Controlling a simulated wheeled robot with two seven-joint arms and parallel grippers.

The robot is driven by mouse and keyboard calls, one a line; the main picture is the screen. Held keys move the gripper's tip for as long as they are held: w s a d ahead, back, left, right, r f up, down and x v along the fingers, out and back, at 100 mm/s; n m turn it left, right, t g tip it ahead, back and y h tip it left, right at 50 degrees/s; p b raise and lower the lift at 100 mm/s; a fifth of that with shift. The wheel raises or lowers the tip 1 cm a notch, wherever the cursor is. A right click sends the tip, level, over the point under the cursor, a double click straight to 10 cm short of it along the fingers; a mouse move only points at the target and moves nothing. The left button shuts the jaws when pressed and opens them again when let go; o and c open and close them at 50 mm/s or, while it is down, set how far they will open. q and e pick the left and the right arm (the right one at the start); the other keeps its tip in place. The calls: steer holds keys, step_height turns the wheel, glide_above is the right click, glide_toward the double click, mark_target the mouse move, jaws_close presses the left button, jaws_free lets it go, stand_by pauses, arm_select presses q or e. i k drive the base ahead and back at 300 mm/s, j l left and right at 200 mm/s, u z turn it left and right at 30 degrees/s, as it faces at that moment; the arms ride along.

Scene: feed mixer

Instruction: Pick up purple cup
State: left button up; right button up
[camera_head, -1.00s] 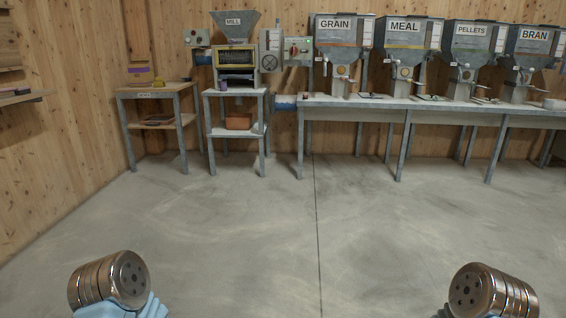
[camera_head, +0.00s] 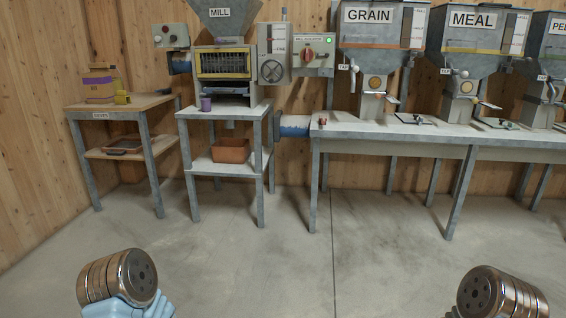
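Only rounded metal links of my two arms show at the bottom left and bottom right. Neither gripper shows in the head view, so I cannot see their fingers.
An orange-brown bin (camera_head: 230,150) sits on the mill table's lower shelf. A long bench (camera_head: 390,133) runs right under the hoppers. The floor ahead is clear.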

mark_target(206, 105)
steer(key=i+l+u, duration=0.1)
steer(key=i+u, duration=0.2)
steer(key=i, duration=0.2)
steer(key=i+l+u, duration=0.3)
steer(key=i, duration=0.2)
steer(key=i+l+u, duration=0.3)
steer(key=i, duration=0.2)
steer(key=i+j, duration=0.15)
steer(key=i, duration=0.15)
steer(key=i+j+z, duration=0.1)
steer(key=i, duration=0.25)
steer(key=j, duration=0.1)
